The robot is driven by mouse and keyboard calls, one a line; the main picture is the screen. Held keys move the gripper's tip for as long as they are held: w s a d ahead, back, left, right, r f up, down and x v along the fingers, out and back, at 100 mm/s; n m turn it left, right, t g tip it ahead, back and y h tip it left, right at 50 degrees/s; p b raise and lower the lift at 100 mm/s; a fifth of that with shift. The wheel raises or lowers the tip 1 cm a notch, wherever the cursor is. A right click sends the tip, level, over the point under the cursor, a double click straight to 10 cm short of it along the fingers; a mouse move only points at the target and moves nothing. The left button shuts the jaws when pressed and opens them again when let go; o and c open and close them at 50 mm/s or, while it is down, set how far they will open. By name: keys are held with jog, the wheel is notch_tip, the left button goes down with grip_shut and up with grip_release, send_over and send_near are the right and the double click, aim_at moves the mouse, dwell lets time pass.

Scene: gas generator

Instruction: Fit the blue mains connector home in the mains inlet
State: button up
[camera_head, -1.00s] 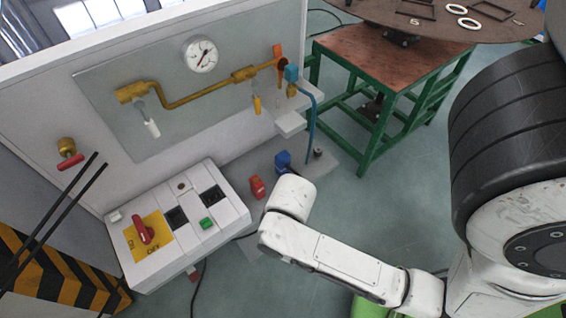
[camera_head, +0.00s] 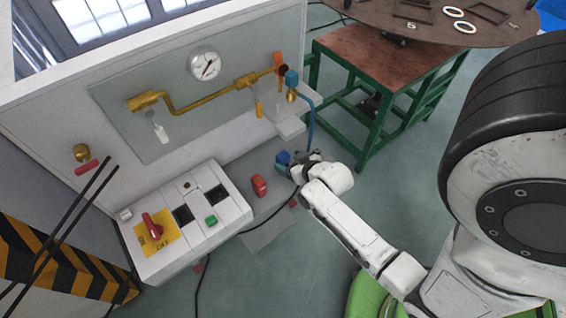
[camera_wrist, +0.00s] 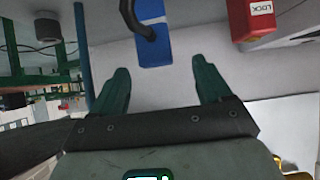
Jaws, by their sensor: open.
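The blue mains connector (camera_head: 283,158) sits on the low grey ledge right of the red block, with a dark cable near it. In the wrist view the connector (camera_wrist: 154,48) lies beyond the fingertips, roughly in line with the gap between them, with a black cable curving over it. My gripper (camera_wrist: 158,72) is open and empty, its two green fingers apart. In the head view my gripper (camera_head: 300,162) is beside the connector, partly hidden by my wrist. The control box has two dark square openings, one left (camera_head: 183,214) and one right (camera_head: 217,194); I cannot tell which is the mains inlet.
A red block (camera_head: 259,185) stands left of the connector; it reads LOCK in the wrist view (camera_wrist: 250,18). A blue hose (camera_head: 311,122) hangs behind the connector. The control box (camera_head: 190,225) has a red rotary switch. A green-framed table (camera_head: 375,60) stands behind.

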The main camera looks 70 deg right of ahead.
aim_at(280, 156)
jog(key=shift+d+x, duration=0.2)
jog(key=shift+x, duration=3.65)
jog(key=shift+s, duration=0.15)
jog(key=shift+c, duration=0.2)
jog(key=c, duration=1.1)
jog(key=shift+c, duration=0.2)
